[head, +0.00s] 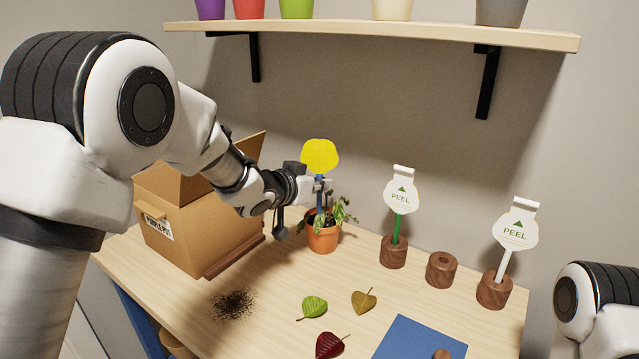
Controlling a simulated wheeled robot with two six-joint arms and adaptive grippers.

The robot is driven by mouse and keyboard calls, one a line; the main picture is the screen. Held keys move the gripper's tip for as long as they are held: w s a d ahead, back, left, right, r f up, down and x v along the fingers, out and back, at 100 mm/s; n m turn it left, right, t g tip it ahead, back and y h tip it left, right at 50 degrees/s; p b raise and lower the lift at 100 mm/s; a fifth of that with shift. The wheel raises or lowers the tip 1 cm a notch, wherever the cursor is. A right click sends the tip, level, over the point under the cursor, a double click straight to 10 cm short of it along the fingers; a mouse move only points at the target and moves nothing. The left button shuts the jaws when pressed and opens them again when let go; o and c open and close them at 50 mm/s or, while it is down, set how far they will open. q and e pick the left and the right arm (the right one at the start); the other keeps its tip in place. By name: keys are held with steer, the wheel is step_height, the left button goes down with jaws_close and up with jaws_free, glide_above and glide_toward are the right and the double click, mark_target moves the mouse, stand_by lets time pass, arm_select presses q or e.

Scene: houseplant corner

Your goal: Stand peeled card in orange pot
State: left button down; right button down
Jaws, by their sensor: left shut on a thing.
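The peeled card has a plain yellow face (320,155) on a blue stem and stands upright above the orange pot. My left gripper (319,184) is shut on the stem, just below the yellow face. The orange pot (322,240) stands on the table with a leafy, drooping plant in it. The stem runs down among the leaves. Leaves and gripper hide its lower end, so I cannot tell whether it touches the soil. My right gripper is out of view.
Two cards marked PEEL (401,197) (515,235) stand in wooden holders at right, beside an empty holder (441,269). A cardboard box (185,232) is left of the pot. Loose leaves (314,307), spilled soil (233,304) and a blue mat (420,340) lie in front. A shelf (380,33) hangs above.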

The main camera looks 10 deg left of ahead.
mark_target(318, 209)
arm_select(q)
steer(key=shift+s+p, duration=0.1)
steer(key=shift+p, duration=0.25)
steer(key=shift+f, duration=0.75)
stand_by(1.2)
steer(key=shift+f, duration=0.1)
steer(key=shift+f+b, duration=1.4)
steer(key=shift+f, duration=0.85)
steer(key=c, duration=1.2)
jaws_free()
